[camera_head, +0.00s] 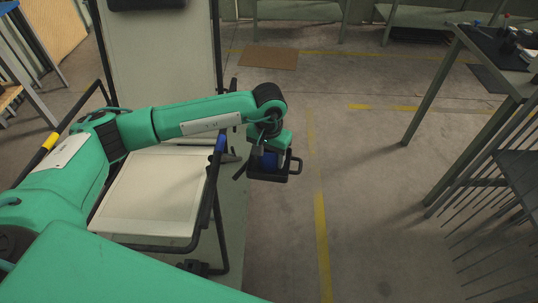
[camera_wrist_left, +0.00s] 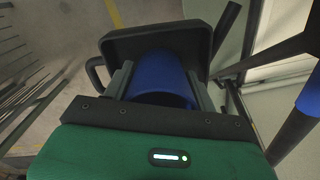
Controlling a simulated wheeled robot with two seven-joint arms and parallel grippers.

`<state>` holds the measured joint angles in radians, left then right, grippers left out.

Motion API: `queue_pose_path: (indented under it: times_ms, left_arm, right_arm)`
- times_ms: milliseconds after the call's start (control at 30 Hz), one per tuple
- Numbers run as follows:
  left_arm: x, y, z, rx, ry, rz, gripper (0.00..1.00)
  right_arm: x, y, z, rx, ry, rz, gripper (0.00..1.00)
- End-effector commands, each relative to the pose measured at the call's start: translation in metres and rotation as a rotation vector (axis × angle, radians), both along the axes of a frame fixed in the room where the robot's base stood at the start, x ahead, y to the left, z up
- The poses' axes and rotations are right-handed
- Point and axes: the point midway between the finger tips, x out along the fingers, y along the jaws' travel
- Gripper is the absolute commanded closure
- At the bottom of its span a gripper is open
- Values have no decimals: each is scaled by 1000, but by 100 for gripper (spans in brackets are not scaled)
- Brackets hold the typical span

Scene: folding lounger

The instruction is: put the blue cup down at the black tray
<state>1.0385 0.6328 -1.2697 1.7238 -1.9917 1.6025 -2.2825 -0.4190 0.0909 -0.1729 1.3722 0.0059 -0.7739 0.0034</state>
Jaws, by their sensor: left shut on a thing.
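The blue cup (camera_head: 270,160) is between the fingers of my left gripper (camera_head: 267,151), which is shut on it. The black tray (camera_head: 267,179) is small, with a loop handle on its right, and sits beside the lounger. In the left wrist view the cup (camera_wrist_left: 160,78) stands between both fingers, and the tray (camera_wrist_left: 120,45) shows behind and around it. The cup overlaps the tray in both views; I cannot tell whether its base touches. The gripper hides part of the cup and the tray's middle. My right gripper is not in view.
The folding lounger (camera_head: 150,195) has a pale seat, a tall back panel (camera_head: 160,60) and a black tube frame with a blue grip (camera_head: 221,143). A metal table (camera_head: 510,60) and a wire rack stand at the right. The floor right of the tray is clear.

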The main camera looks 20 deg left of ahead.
Motion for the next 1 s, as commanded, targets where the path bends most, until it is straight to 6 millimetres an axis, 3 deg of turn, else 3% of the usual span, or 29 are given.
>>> queue_pose_path:
  times_ms: [467, 500, 600, 867, 1000]
  left_arm:
    - [0, 0, -5, 0, 0, 0, 65]
    - [0, 0, -5, 0, 0, 0, 37]
    - [0, 0, -5, 0, 0, 0, 17]
    - [0, 0, -5, 0, 0, 0, 17]
    - [1, 0, 7, 1, -2, 0, 17]
  right_arm:
    - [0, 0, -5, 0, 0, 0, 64]
    - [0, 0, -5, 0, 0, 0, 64]
    - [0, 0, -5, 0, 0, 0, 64]
    - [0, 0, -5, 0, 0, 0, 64]
    - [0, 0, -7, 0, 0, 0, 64]
